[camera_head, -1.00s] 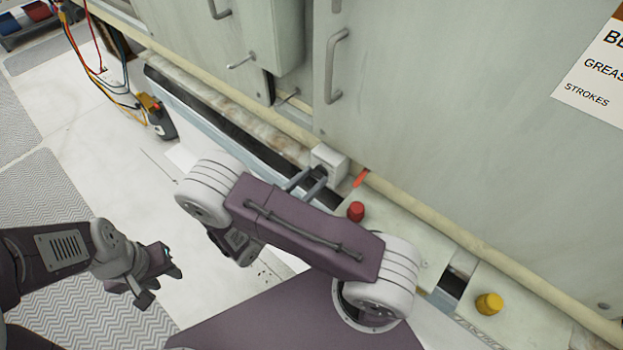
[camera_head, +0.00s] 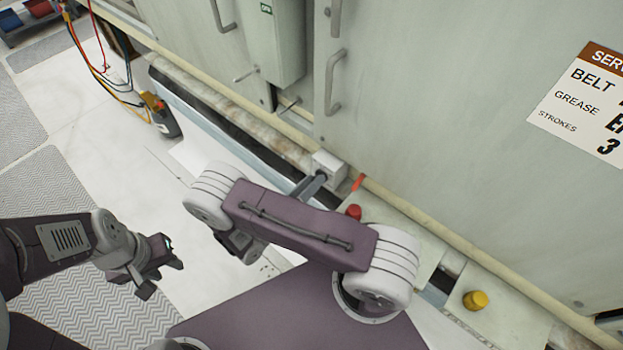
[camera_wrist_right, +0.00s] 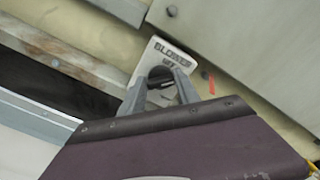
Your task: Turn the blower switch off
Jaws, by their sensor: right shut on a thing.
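The blower switch is a small light box (camera_head: 328,165) low on the grey-green cabinet, with a dark round knob (camera_wrist_right: 160,74) on its face. Lettering reading "BLOWER" shows above the knob in the right wrist view; the lower line is partly hidden. My right gripper (camera_wrist_right: 161,80) is shut on the knob, one finger on each side. In the head view my right gripper (camera_head: 318,176) reaches the box's front, and the knob is hidden there. My left gripper (camera_head: 168,275) is open and empty above the floor at the left, far from the switch.
A red button (camera_head: 353,212) and a yellow knob (camera_head: 475,300) stand on ledge boxes right of the switch. An orange-red marker (camera_head: 358,182) is beside the switch box. Cabinet handles (camera_head: 335,82) project above. A yellow-black meter (camera_head: 160,112) with cables stands at the left.

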